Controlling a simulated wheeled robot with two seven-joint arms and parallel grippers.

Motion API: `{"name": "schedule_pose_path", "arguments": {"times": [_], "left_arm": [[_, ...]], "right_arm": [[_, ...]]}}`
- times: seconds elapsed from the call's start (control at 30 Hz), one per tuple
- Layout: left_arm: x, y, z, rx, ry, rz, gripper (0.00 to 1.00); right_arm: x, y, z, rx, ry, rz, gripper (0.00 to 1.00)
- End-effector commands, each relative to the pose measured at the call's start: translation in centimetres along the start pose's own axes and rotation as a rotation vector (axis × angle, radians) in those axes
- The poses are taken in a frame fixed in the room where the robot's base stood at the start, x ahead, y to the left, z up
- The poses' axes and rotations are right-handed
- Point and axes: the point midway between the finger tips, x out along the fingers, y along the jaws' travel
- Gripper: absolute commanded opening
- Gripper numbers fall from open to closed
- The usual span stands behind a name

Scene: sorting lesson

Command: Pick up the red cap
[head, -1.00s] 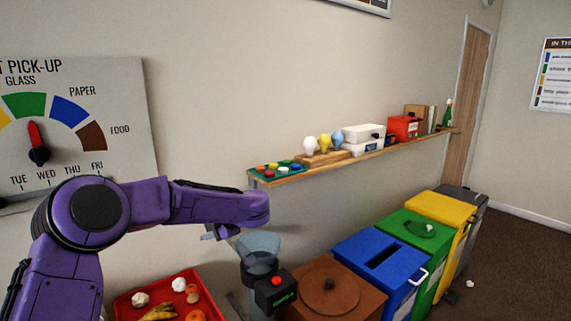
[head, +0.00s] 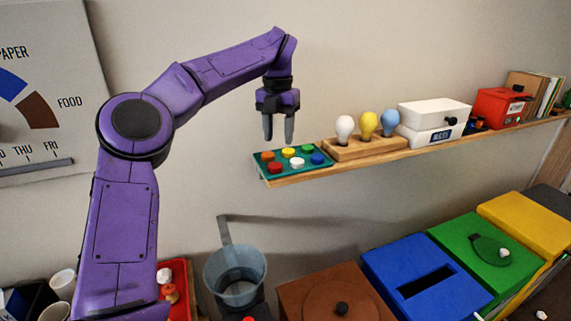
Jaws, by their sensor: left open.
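The red cap (head: 275,167) lies in the front left of a green tray (head: 262,177) at the left end of the wall shelf. Orange, yellow, green, white and blue caps share the tray with it. My left gripper (head: 279,130) points down with its two fingers apart and empty. It shows above the tray's back left, near the orange cap (head: 267,156) and yellow cap (head: 288,152) in the picture. Its exact height over the caps is hard to tell. My right gripper is out of view.
On the shelf (head: 380,155), right of the tray, stand a wooden block with bulbs (head: 367,125), white boxes (head: 433,113) and a red box (head: 498,108). Below are a clear funnel-like container (head: 235,275), a brown bin (head: 335,295) and a blue bin (head: 420,270).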

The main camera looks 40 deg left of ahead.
Motion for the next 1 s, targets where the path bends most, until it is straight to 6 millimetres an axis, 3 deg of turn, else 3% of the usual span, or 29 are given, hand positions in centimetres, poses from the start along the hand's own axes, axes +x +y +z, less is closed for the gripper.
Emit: {"name": "schedule_pose_path", "arguments": {"times": [0.5,0.73,0.83,1.0], "left_arm": [[7.6,0.6,0.1,-0.004,-0.001,0.002,0.46],[8.0,0.5,0.1,-0.005,-0.002,0.002,0.46],[8.0,0.5,0.1,-0.004,-0.002,0.003,0.14],[8.0,0.5,0.2,-0.004,-0.002,0.003,0.1]], "right_arm": [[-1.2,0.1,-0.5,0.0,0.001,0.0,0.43],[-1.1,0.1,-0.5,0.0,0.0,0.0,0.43],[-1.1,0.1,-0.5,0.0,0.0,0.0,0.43],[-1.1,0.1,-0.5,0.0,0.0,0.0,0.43]]}}
